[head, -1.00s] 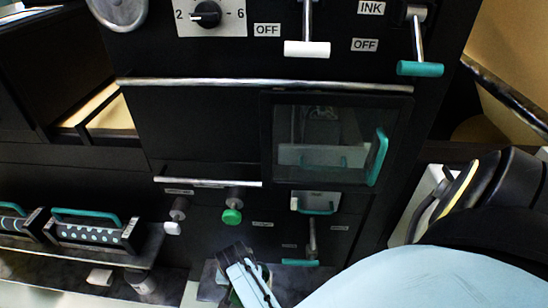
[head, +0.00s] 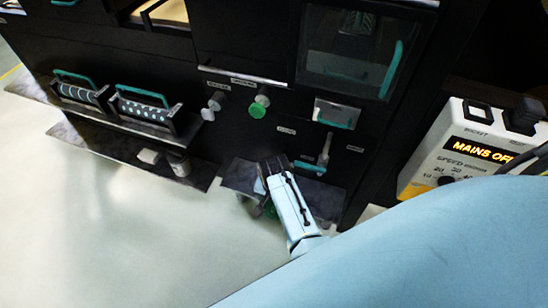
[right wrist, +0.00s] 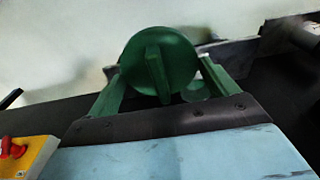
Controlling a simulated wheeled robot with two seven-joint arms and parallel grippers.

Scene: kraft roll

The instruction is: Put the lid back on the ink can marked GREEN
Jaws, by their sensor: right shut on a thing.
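My right gripper (right wrist: 160,78) is shut on a round green lid (right wrist: 178,58) with a raised bar across its face. In the right wrist view its green fingers stand on either side of the lid. A smaller green round shape (right wrist: 196,91) shows behind the lid; I cannot tell whether it is the can. In the head view the right arm reaches in from the lower right over a low dark shelf. The wrist hides most of the fingers and lid there. A small grey can (head: 180,166) stands on the left shelf, its marking unreadable. My left gripper is not in view.
The black machine front has a green knob (head: 258,108), a white knob (head: 208,113) and a windowed door (head: 350,60). Two roller trays sit on the left ledge, one spotted (head: 145,108). Pale floor lies open at lower left.

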